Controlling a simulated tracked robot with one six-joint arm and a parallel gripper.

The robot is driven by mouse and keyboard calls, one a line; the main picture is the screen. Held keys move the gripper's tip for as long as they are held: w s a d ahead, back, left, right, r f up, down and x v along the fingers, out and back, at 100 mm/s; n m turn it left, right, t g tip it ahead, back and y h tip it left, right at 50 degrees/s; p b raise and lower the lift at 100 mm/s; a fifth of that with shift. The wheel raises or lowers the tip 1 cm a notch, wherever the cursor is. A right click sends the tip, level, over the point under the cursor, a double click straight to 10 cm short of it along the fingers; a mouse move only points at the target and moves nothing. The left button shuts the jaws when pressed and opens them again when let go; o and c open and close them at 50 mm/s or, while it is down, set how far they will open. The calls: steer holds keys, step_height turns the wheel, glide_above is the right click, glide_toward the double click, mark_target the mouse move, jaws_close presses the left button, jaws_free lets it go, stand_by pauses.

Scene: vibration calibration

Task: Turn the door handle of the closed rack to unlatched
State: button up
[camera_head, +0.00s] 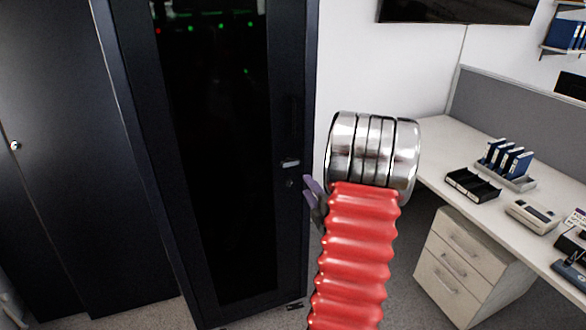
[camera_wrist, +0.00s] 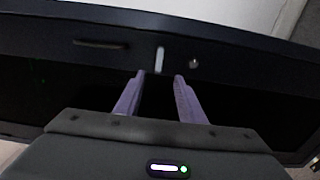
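The closed rack (camera_head: 138,110) is a tall black cabinet with a dark glass door (camera_head: 220,150), left of centre in the head view. Its small silver door handle (camera_head: 290,163) sits near the door's right edge. In the wrist view the handle (camera_wrist: 159,58) is a short pale bar just beyond the fingertips, in line with the gap between them. My gripper (camera_wrist: 160,75) has two purple fingers spread apart with nothing between them. In the head view one purple finger (camera_head: 314,203) shows right of the handle; my red and silver arm hides the rest.
A round lock (camera_wrist: 194,63) is beside the handle, and a dark slot (camera_wrist: 100,44) is on its other side in the wrist view. Other dark cabinets (camera_head: 60,150) stand left. A white desk (camera_head: 455,170) with drawers (camera_head: 465,265) stands right. Some grey floor shows between the rack and drawers.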

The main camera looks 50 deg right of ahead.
mark_target(291, 164)
steer(key=x, duration=1.4)
steer(key=shift+a, duration=0.1)
steer(key=shift+c, duration=0.5)
jaws_close()
